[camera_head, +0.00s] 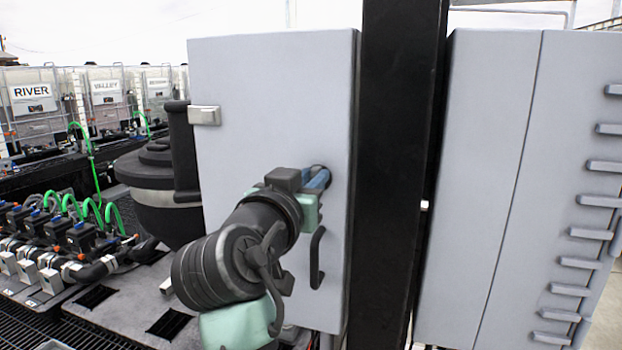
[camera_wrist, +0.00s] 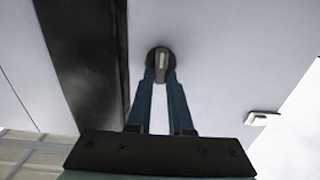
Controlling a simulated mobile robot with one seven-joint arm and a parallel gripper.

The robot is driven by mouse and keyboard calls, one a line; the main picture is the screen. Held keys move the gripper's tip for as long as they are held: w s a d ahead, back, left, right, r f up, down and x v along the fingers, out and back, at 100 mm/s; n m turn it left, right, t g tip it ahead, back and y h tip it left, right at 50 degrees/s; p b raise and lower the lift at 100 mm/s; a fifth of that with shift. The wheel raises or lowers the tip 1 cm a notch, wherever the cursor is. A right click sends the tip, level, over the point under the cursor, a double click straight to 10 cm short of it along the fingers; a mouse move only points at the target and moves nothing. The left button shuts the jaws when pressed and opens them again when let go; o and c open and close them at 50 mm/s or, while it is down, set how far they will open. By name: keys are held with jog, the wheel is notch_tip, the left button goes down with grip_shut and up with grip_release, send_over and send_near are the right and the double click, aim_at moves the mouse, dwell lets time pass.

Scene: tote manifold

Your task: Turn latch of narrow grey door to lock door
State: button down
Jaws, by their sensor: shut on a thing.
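The narrow grey door (camera_head: 270,110) stands closed against its cabinet, left of a black post, in the head view. It also fills much of the wrist view (camera_wrist: 225,50). Its latch (camera_wrist: 161,62) is a small dark round knob with a lighter grip bar. My gripper (camera_wrist: 161,76) has its two blue fingers on either side of the latch's grip bar, shut on it. In the head view my gripper (camera_head: 318,177) reaches the door's right side, and the fingers partly hide the latch. A black pull handle (camera_head: 317,257) is on the door just below my gripper.
A black post (camera_head: 395,180) stands close to the right of the door. A wider grey cabinet (camera_head: 490,150) is beyond it. A hinge (camera_head: 204,115) is at the door's left edge. A dark round vessel (camera_head: 160,190), green hoses and labelled totes (camera_head: 33,100) are at left.

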jog(key=shift+n, duration=0.3)
jog(key=n, duration=0.4)
jog(key=shift+w+a+f, duration=0.1)
jog(key=shift+a, duration=0.15)
jog(key=shift+w+a+f+n+p, duration=0.15)
jog(key=shift+n+p, duration=0.25)
jog(key=shift+n, duration=1.8)
jog(key=shift+s+a+f+n+p, duration=0.15)
jog(key=shift+n+p, duration=0.3)
jog(key=shift+n, duration=1.75)
jog(key=shift+w+f+n+p, duration=0.15)
jog(key=shift+n+p, duration=0.25)
jog(key=shift+n, duration=1.8)
jog(key=c, duration=0.8)
grip_release()
